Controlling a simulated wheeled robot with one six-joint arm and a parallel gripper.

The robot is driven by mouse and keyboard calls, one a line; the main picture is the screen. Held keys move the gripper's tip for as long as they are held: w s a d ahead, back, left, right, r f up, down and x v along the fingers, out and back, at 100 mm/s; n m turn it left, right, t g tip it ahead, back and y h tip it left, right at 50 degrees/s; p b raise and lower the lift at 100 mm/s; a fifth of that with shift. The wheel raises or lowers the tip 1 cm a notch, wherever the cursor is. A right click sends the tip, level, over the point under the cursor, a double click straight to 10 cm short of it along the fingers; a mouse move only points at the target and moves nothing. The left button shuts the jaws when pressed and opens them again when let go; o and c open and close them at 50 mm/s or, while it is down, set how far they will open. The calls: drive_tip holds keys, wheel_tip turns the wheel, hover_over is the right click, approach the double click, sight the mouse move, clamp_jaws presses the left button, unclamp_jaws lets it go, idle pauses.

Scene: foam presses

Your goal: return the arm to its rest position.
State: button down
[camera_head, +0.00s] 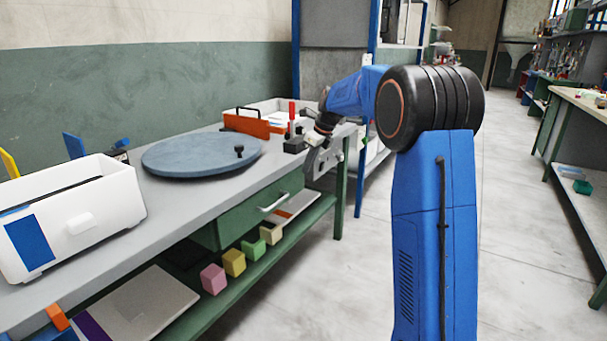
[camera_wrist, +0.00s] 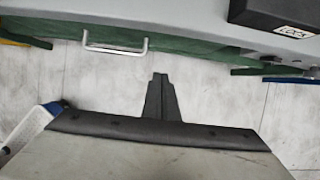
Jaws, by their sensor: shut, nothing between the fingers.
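My blue arm, with a black elbow joint, reaches across the right half of the head view toward the workbench. My gripper (camera_head: 316,164) is small and partly hard to make out there, at the bench's front edge near its far right end. In the wrist view my gripper (camera_wrist: 160,78) has its dark fingers together and nothing between them. Below the fingers I see pale floor, and they are apart from the bench.
The grey workbench (camera_head: 190,212) has a green drawer with a handle (camera_wrist: 115,48). A black box labelled LOCK (camera_wrist: 280,18) sits near the edge. A round blue-grey disc (camera_head: 195,155), white bin (camera_head: 110,200) and orange-fronted bin (camera_head: 250,126) stand on top. Open floor (camera_head: 345,285) lies right.

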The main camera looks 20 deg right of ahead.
drive_tip(key=s+a+r+n+h, duration=0.15)
drive_tip(key=s+n, duration=0.35)
drive_tip(key=s, duration=0.5)
drive_tip(key=s+a+r+n, duration=0.2)
drive_tip(key=s+n, duration=0.3)
drive_tip(key=s, duration=0.4)
drive_tip(key=s+a+r+n, duration=0.15)
drive_tip(key=s+n, duration=0.25)
drive_tip(key=s, duration=0.6)
drive_tip(key=s+f+n, duration=0.3)
drive_tip(key=s+n, duration=0.1)
drive_tip(key=s, duration=0.4)
drive_tip(key=s+a+f+n+t+h, duration=0.1)
drive_tip(key=s+f+n, duration=0.3)
drive_tip(key=s, duration=0.4)
drive_tip(key=s+f+n, duration=0.3)
drive_tip(key=s+n, duration=0.3)
drive_tip(key=s, duration=0.2)
drive_tip(key=shift+s+a+f, duration=0.2)
drive_tip(key=shift+a+f, duration=0.1)
drive_tip(key=shift+f, duration=0.05)
